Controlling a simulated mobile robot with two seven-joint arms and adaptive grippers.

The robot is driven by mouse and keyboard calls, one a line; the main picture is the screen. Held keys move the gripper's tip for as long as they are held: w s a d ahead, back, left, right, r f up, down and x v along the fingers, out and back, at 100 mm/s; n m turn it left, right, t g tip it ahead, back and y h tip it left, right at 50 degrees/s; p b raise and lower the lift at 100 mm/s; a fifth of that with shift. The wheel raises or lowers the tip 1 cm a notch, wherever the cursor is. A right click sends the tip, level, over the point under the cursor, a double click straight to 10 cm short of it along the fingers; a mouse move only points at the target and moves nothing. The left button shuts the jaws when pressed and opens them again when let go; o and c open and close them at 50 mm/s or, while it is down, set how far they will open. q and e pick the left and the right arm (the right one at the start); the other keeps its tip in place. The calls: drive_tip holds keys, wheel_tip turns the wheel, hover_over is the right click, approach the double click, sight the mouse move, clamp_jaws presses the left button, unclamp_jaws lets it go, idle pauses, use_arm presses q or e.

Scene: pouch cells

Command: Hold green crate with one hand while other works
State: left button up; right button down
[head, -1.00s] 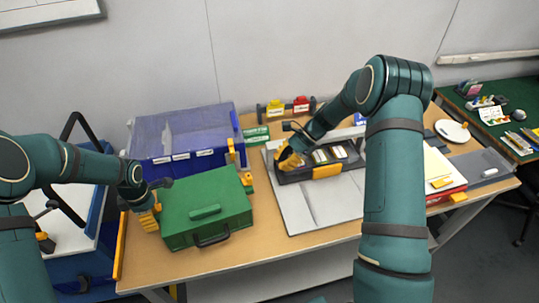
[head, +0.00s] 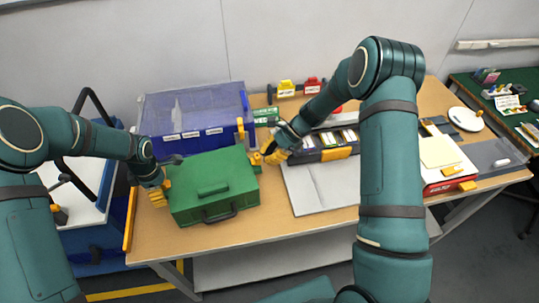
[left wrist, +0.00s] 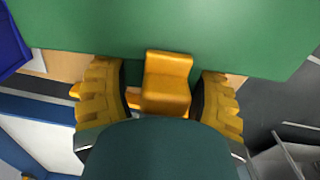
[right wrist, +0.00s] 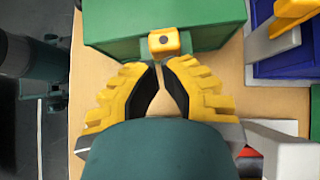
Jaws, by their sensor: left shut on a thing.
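The green crate (head: 240,180) lies closed on the table, with a green lid grip and a dark front handle. My left gripper (head: 163,190) is at its left side. In the left wrist view its fingers (left wrist: 165,100) are on either side of a yellow latch (left wrist: 167,80) on the crate wall and shut on it. My right gripper (head: 268,155) is beside the crate's right side. In the right wrist view its fingers (right wrist: 165,68) are partly open with a narrow, empty gap, just short of another yellow latch (right wrist: 163,43).
A blue bin with a clear lid (head: 190,110) stands behind the crate. A grey mat (head: 310,195) and a dark tray with cells (head: 335,155) lie to the right. A red and white box (head: 445,180) is farther right. The table front before the crate is clear.

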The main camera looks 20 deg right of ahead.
drive_tip(key=shift+a, duration=1)
drive_tip(key=d+f+v, duration=0.2)
drive_tip(key=v, duration=1.1)
use_arm(q)
drive_tip(key=o, duration=1.4)
